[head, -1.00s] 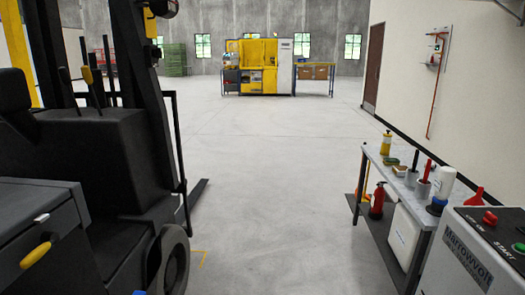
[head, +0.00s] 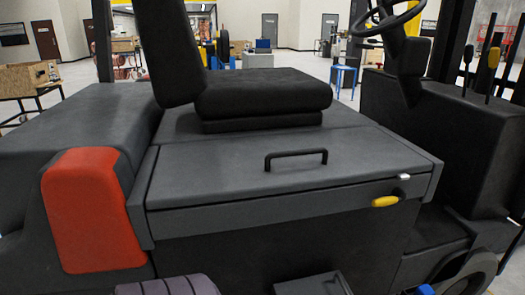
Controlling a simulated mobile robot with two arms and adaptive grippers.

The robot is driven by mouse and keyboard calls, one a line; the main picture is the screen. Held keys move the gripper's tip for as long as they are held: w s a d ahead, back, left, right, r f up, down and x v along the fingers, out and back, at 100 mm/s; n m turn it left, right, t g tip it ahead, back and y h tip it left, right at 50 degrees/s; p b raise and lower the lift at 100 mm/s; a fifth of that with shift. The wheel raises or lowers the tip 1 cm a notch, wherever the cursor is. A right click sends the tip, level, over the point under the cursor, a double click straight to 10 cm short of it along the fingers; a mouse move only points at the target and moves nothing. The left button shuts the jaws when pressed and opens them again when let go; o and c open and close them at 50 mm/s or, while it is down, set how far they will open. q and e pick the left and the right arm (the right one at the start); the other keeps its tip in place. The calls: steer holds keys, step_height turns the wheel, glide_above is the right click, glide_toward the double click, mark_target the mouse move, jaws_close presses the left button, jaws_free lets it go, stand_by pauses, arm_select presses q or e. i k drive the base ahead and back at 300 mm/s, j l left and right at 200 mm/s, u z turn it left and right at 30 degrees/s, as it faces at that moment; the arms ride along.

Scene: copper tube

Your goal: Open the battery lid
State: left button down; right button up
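The battery lid (head: 225,178) is a wide dark grey panel on the side of a forklift, in the middle of the head view. It lies shut over the compartment. A black bar handle (head: 296,153) stands on its top. A yellow latch handle (head: 385,201) sits on the front face below the lid's right end, with a small silver piece (head: 403,177) above it. Neither of my grippers shows in the head view, and nothing touches the lid or its handle.
The black seat (head: 262,92) rises right behind the lid. A red-orange panel (head: 92,212) is at the left. The steering wheel (head: 390,18) and levers (head: 493,58) are at the right. A wheel (head: 455,275) shows at lower right. Tables and boxes stand far behind.

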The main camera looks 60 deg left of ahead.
mark_target(208, 172)
steer(key=u, duration=1.75)
